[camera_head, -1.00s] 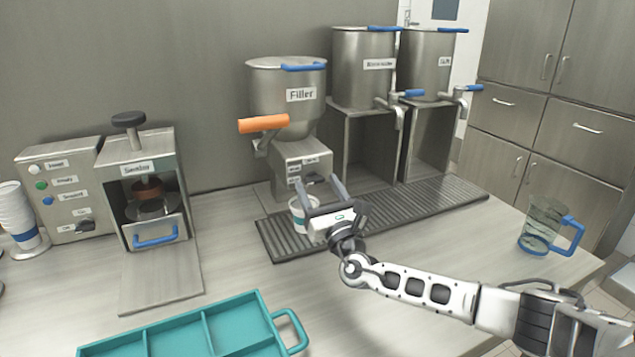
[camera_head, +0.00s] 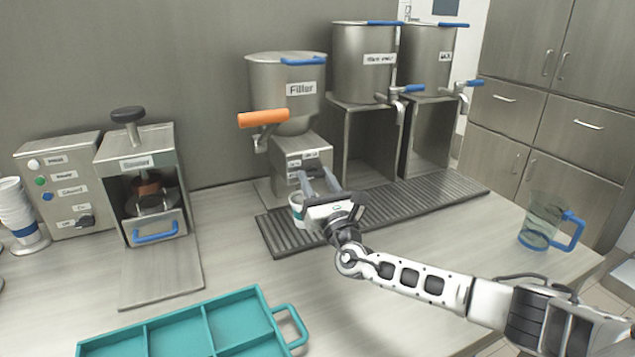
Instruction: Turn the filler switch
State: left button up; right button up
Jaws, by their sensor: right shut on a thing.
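The filler (camera_head: 288,100) is a metal hopper with a "Filler" label and an orange handle (camera_head: 263,118), standing on a small box base (camera_head: 290,160) with labels on its front. My right gripper (camera_head: 319,178) is at the lower front of this base, its fingers pointing at the panel and shut on the filler switch. The switch itself is hidden by the fingers. A white cup with a teal band (camera_head: 296,208) stands on the drip grate just left of my right gripper, partly covered by it. My left gripper is not in view.
A ridged drip grate (camera_head: 420,202) runs under the filler and two metal tanks. The sealer (camera_head: 140,190), a stack of cups (camera_head: 18,215) and a teal tray (camera_head: 215,330) are at left. A clear jug with blue handle (camera_head: 540,225) stands at right.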

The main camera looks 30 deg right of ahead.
jog(key=m+g+h+b, duration=0.1)
jog(key=m+h, duration=0.1)
jog(key=m, duration=0.2)
jog(key=m+g+h+b, duration=0.1)
jog(key=m+h, duration=0.1)
jog(key=m, duration=0.2)
jog(key=m+g+h+b, duration=0.1)
jog(key=m+h, duration=0.1)
jog(key=m, duration=0.2)
jog(key=shift+a+m, duration=0.2)
jog(key=shift+m, duration=0.2)
jog(key=m, duration=0.2)
jog(key=m+g, duration=0.1)
jog(key=m, duration=0.1)
jog(key=shift+r+g, duration=0.2)
jog(key=shift+g, duration=0.1)
jog(key=m+g+p, duration=0.1)
jog(key=m, duration=0.2)
jog(key=shift+r+h+p, duration=0.1)
jog(key=shift+h+p, duration=0.2)
jog(key=shift+p, duration=0.1)
jog(key=shift+m+g, duration=0.3)
jog(key=shift+m, duration=0.4)
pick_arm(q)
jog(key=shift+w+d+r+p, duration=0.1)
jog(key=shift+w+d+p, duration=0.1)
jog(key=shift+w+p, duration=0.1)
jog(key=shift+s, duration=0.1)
